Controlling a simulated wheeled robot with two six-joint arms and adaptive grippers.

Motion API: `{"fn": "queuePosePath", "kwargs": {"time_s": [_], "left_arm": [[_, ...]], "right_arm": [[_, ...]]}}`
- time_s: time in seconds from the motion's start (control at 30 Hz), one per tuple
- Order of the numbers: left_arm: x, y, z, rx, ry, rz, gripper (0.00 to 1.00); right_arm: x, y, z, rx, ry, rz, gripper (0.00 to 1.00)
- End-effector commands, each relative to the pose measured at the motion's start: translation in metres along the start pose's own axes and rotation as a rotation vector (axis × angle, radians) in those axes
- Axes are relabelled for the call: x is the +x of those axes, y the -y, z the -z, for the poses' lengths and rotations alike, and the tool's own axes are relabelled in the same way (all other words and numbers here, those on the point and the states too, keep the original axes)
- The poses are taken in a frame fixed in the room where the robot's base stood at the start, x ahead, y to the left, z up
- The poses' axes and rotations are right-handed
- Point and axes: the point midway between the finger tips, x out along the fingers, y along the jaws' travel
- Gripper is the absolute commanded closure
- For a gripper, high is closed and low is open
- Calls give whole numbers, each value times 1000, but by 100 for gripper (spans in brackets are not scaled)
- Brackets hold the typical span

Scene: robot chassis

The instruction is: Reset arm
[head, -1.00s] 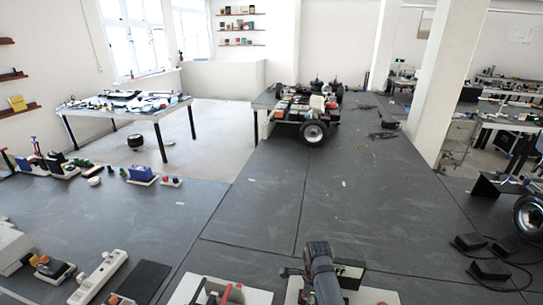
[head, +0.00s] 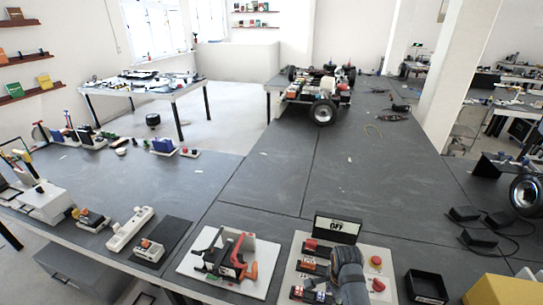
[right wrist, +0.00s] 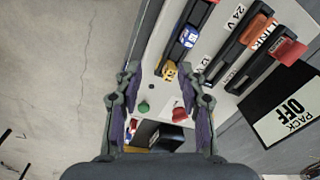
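A white panel (head: 292,273) on the dark workbench's near edge carries switches, a red button (head: 376,261) and a black sign reading OFF (head: 337,227). My right arm reaches in from the bottom of the head view, over this panel. In the right wrist view, my right gripper (right wrist: 159,72) has its two fingers spread with nothing held between them. It is above the panel's edge, near a yellow block (right wrist: 169,71), a green button (right wrist: 143,108) and a red button (right wrist: 179,114). The sign reads PACK OFF (right wrist: 288,118) there. My left gripper is not in view.
A black tray (head: 426,286) and yellow box (head: 502,291) are at right. A wheeled chassis (head: 318,92) stands farther back. The bench middle is clear.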

Motion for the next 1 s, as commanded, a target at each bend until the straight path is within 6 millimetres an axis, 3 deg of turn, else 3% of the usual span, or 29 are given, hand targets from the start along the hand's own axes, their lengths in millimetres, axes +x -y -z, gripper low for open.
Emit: {"fn": "queuePosePath", "kwargs": {"time_s": [0.17, 0.4, 0.9, 1.0], "left_arm": [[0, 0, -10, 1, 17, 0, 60], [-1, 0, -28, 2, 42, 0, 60], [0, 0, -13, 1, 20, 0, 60], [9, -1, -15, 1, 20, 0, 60]], "right_arm": [[-5, -37, 20, -280, -35, 41, 60], [-28, -86, 38, -738, -108, 88, 60], [-97, -155, 37, -1546, -256, 129, 60], [-59, -149, 40, -1532, -243, 119, 60]]}}
